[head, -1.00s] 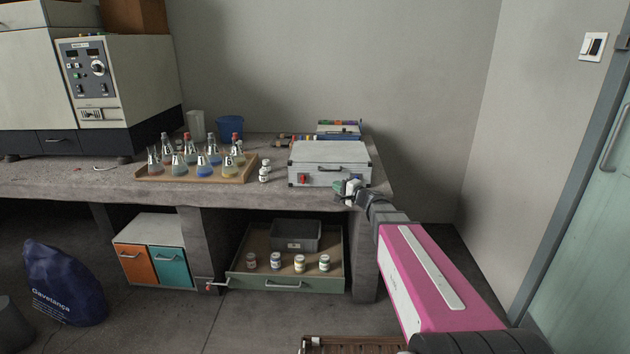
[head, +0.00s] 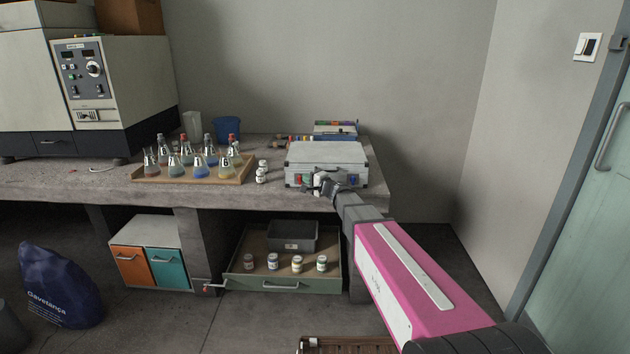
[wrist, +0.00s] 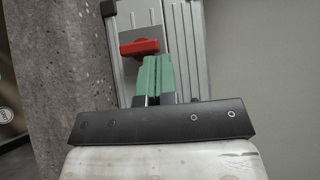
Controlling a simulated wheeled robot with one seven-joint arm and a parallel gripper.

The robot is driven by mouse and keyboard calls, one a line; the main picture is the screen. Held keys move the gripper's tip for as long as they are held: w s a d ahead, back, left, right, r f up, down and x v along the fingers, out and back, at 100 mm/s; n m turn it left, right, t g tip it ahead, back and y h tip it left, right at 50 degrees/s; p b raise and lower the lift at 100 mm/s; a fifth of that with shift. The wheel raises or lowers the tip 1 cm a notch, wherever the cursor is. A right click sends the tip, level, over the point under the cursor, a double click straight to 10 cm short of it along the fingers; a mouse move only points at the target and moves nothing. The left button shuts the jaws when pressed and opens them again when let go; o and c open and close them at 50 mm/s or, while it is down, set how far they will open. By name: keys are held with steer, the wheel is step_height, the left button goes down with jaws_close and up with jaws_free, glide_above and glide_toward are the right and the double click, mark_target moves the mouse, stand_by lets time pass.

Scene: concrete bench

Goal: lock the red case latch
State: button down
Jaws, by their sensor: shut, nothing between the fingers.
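The silver case (head: 326,157) lies closed on the bench near its right end. Its red latch (head: 298,179) is on the front face, toward the left. In the wrist view the red latch (wrist: 139,47) sits on a pale plate, just beyond my fingertips and a little left of them. My gripper (head: 312,181) is in front of the case, beside the latch. In the wrist view my gripper's green fingers (wrist: 158,75) are together with nothing between them. I cannot tell whether the fingertips touch the latch. The right part of the case front is partly hidden by my gripper.
Small white bottles (head: 262,172) stand left of the case, beside a wooden tray (head: 205,179) of flasks. A rack (head: 335,131) stands behind the case. The open drawer (head: 283,281) sticks out below the bench. The bench's right end and wall are close by.

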steer(key=shift+a, duration=0.2)
steer(key=shift+a+r, duration=0.3)
steer(key=shift+r, duration=0.1)
steer(key=shift+d, duration=0.1)
steer(key=v, duration=1)
steer(key=shift+s+d, duration=0.2)
steer(key=shift+s, duration=0.05)
